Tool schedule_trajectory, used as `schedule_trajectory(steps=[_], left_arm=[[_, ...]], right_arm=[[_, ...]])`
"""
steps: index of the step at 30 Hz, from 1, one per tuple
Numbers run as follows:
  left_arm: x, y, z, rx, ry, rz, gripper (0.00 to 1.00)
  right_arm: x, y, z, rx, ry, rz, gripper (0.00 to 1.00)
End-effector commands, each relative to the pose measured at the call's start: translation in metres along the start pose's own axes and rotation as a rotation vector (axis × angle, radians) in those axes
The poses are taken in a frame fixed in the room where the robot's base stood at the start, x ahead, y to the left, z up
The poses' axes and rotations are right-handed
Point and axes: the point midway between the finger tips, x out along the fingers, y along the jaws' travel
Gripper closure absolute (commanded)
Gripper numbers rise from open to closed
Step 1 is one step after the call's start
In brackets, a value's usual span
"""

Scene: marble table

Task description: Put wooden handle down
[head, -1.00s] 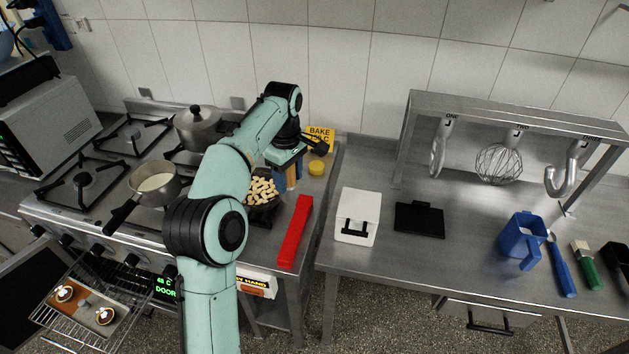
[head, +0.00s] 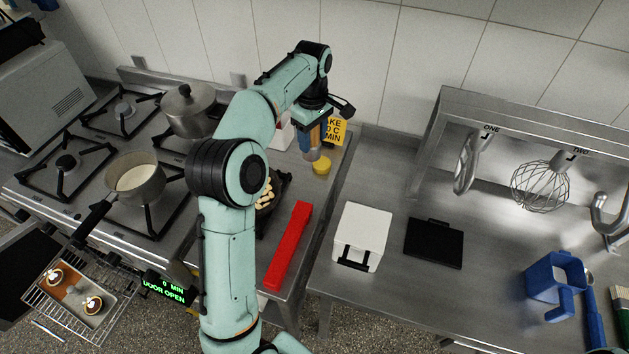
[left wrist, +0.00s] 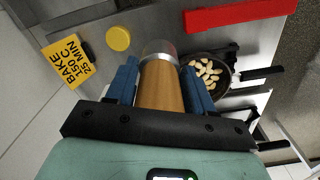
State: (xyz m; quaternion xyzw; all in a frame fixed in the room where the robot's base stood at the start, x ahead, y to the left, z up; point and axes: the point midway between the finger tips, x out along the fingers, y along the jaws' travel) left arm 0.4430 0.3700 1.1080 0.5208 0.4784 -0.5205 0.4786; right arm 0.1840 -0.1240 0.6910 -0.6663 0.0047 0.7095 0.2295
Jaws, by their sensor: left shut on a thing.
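My left gripper (head: 309,138) is shut on a wooden handle (left wrist: 160,88). The handle is a tan cylinder with a shiny, pale rounded end, clasped between the two blue fingers in the left wrist view. In the head view the handle (head: 312,154) points down over the counter strip right of the stove, close to a round yellow piece (head: 321,165) and a yellow "BAKE" sign (head: 334,130). I cannot tell whether its lower end touches the surface. My right gripper is not in view.
A pan of pale pieces (left wrist: 207,73) and a red bar (head: 287,245) lie near the gripper. A pot (head: 188,110) and a saucepan (head: 135,180) stand on the stove. A white box (head: 363,228) and black flat item (head: 434,243) lie on the table, with bare metal around them.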

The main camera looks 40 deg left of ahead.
Motion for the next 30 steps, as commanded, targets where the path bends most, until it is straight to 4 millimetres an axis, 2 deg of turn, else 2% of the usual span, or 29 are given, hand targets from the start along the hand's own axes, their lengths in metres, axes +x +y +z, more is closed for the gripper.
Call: schedule_trajectory(steps=[1,3,10,19,27,30], left_arm=[[0.017,-0.002,0.0,0.0,-0.002,-0.007,0.77],[0.038,-0.003,0.0,0.0,-0.002,-0.008,0.77],[0.095,-0.002,0.0,0.001,-0.002,-0.006,0.77],[0.123,0.0,0.0,0.0,-0.001,-0.002,0.77],[0.167,0.0,0.0,0.0,0.0,-0.002,0.77],[0.172,0.0,0.0,0.0,0.0,0.001,0.77]], right_arm=[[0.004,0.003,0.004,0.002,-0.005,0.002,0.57],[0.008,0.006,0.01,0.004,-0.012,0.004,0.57],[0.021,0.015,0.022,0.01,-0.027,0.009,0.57],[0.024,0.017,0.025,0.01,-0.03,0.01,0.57],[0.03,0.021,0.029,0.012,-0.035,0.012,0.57],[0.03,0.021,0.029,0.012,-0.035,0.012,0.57]])
